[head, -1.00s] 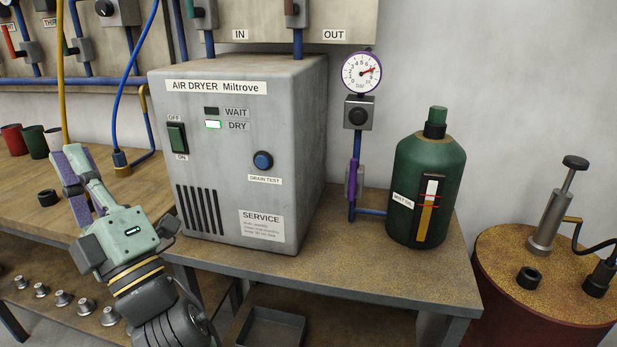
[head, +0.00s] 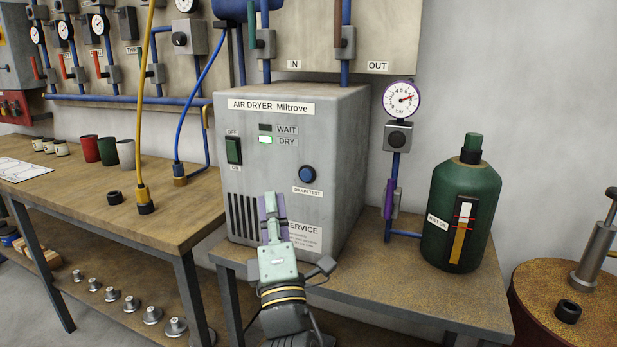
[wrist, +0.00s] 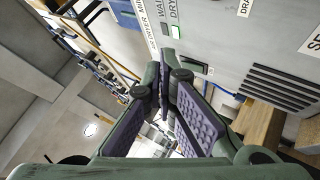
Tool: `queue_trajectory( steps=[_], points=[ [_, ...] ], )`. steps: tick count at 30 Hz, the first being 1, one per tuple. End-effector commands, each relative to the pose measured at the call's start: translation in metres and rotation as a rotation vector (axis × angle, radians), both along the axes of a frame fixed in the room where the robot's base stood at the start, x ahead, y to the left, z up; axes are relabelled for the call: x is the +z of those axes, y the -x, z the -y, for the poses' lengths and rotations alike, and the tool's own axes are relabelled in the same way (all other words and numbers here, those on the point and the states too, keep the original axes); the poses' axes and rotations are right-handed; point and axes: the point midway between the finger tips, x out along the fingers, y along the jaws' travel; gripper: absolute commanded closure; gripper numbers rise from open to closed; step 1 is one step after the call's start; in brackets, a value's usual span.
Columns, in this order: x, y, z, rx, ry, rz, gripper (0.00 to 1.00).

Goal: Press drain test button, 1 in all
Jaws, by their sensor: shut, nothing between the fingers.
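The drain test button (head: 307,174) is a round blue knob on the front of the grey air dryer (head: 345,130), above its DRAIN TEST label. My gripper (head: 268,199) is in front of the dryer's lower front, below and left of the button. Its purple-padded fingers are shut with nothing between them, and it looks apart from the button. In the wrist view my gripper (wrist: 163,65) points past the dryer front (wrist: 220,50), which shows sideways; the button itself is not visible there. The DRY lamp (head: 265,140) is lit green, and the WAIT lamp (head: 265,128) is dark.
A green OFF/ON switch (head: 233,151) is on the dryer's left. A green bottle (head: 450,225) and a gauge (head: 400,98) on a blue pipe stand to the right. A yellow hose (head: 143,120) and several cups are on the left bench (head: 75,200).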

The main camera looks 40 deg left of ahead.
Motion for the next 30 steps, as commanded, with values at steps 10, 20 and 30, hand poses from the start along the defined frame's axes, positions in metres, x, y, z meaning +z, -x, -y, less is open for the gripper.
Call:
queue_trajectory(
  steps=[10, 20, 30],
  points=[
    [0.001, -0.029, -0.007, -0.002, 0.002, -0.001, 1.0],
    [0.0, -0.071, -0.017, 0.001, 0.0, 0.0, 1.0],
    [0.0, -0.086, -0.021, 0.002, -0.002, -0.002, 1.0]
  ],
)
